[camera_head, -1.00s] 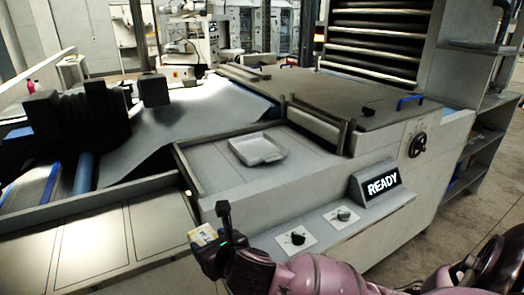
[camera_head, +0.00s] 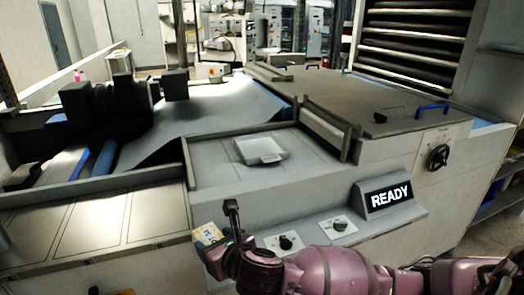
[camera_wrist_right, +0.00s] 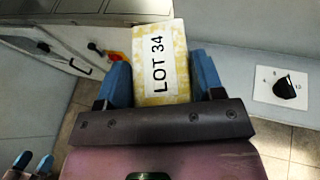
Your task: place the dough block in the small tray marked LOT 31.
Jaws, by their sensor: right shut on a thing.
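The dough block (camera_head: 208,234) is pale yellow and held in my right gripper (camera_head: 230,243), in front of the machine's front panel. In the right wrist view the block (camera_wrist_right: 160,92) sits between the two blue fingers, and its label reads LOT 34. A small light grey tray (camera_head: 262,150) lies on the recessed shelf, beyond and to the right of the gripper. It looks empty, and no marking on it is legible. Two blue fingertips, seemingly my left gripper (camera_wrist_right: 33,162), show at the lower left of the right wrist view; their opening is unclear.
A raised rim (camera_head: 190,170) borders the shelf (camera_head: 215,172) around the tray. Knobs (camera_head: 285,243) and a READY sign (camera_head: 390,196) stand on the front panel. A flat panelled surface (camera_head: 90,225) lies to the left. The shelf around the tray is clear.

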